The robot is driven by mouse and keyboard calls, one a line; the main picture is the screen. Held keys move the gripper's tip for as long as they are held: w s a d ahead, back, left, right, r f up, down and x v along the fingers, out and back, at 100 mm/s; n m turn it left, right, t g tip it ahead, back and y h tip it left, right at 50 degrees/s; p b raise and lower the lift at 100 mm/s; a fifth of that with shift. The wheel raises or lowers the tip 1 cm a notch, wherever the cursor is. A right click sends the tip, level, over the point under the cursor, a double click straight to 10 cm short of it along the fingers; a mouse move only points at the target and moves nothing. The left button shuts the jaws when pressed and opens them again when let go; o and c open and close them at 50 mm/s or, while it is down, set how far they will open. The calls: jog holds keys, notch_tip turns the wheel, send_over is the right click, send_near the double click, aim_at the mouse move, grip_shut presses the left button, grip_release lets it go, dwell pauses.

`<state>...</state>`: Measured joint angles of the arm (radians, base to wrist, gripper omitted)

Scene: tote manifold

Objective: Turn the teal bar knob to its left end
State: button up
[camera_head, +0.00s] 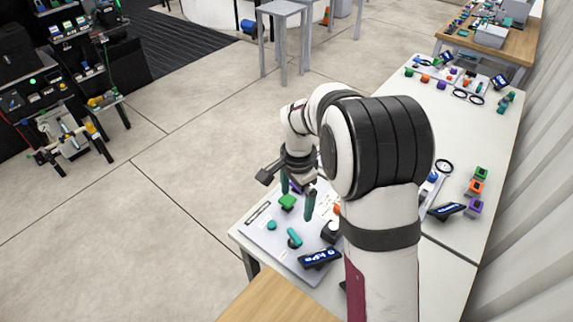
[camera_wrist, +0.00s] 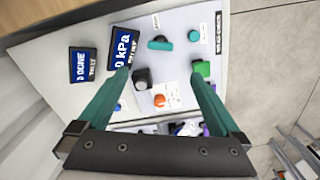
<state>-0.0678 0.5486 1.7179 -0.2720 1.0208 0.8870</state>
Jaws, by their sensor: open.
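The teal bar knob (camera_head: 294,238) sits on the light panel (camera_head: 262,244) near the front of the table. In the wrist view the bar knob (camera_wrist: 160,43) lies beyond my fingertips, its bar running roughly across the picture. My gripper (camera_head: 296,204) is open and empty, with its two teal fingers apart above the panel. In the wrist view the gripper (camera_wrist: 161,76) has one finger at each side, and the knob shows farther up, clear of both fingers. My arm hides part of the panel in the head view.
A round teal button (camera_wrist: 194,35) and a green knob (camera_wrist: 202,68) are near the bar knob. A black knob (camera_wrist: 141,78) and an orange knob (camera_wrist: 159,100) show between the fingers. A kPa display (camera_wrist: 123,47) stands beside the bar knob.

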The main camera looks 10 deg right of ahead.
aim_at(295, 235)
notch_tip(295, 235, down, 16)
dwell(0.3)
jog(key=c, duration=1.3)
